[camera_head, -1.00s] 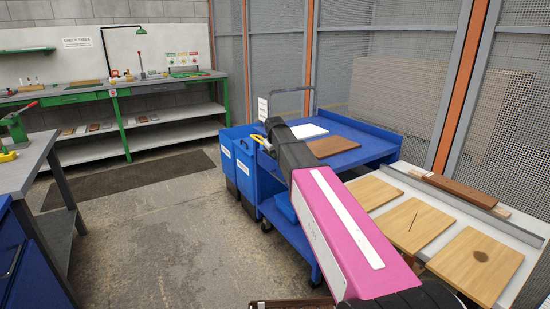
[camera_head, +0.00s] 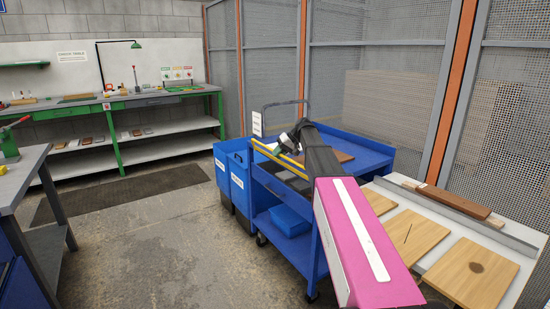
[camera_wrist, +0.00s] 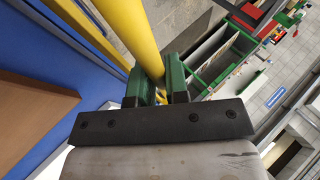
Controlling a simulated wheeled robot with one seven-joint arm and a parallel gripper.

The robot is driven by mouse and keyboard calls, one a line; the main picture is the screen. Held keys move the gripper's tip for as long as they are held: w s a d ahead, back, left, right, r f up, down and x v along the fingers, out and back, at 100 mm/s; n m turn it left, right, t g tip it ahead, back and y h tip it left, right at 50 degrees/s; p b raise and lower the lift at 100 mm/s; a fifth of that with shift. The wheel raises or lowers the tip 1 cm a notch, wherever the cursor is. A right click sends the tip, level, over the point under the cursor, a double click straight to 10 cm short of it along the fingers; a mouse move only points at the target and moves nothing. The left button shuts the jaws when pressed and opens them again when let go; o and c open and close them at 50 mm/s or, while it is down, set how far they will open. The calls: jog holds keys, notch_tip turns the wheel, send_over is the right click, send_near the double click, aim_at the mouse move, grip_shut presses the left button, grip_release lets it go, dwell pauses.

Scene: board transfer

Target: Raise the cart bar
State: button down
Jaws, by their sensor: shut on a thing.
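The yellow cart bar (camera_head: 278,159) runs along the near end of the blue cart (camera_head: 350,150), around the level of its top deck. In the wrist view the bar (camera_wrist: 138,30) passes between my gripper's green fingers (camera_wrist: 160,85), which are shut on it. A second, thinner yellow strip (camera_wrist: 85,28) runs beside it. In the head view my gripper (camera_head: 274,146) reaches down to the bar from above, and its fingertips are hard to make out there. My arm hides part of the deck.
A brown board (camera_head: 343,156) lies on the cart deck. Two blue bins (camera_head: 229,172) stand close on the cart's left. A white table (camera_head: 440,270) with several wooden boards is at right, a grey workbench (camera_head: 20,170) at left. Floor between is clear.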

jog(key=shift+w+d+r+m+g+y, duration=0.1)
jog(key=shift+w+d+m+g+y, duration=0.15)
jog(key=shift+d+y, duration=0.45)
jog(key=shift+w+d+m+g+y, duration=0.15)
jog(key=shift+w+d+g+y, duration=0.3)
jog(key=shift+y, duration=0.45)
jog(key=shift+s, duration=0.1)
jog(key=c, duration=1.1)
grip_release()
jog(key=shift+c, duration=0.2)
jog(key=v, duration=1.1)
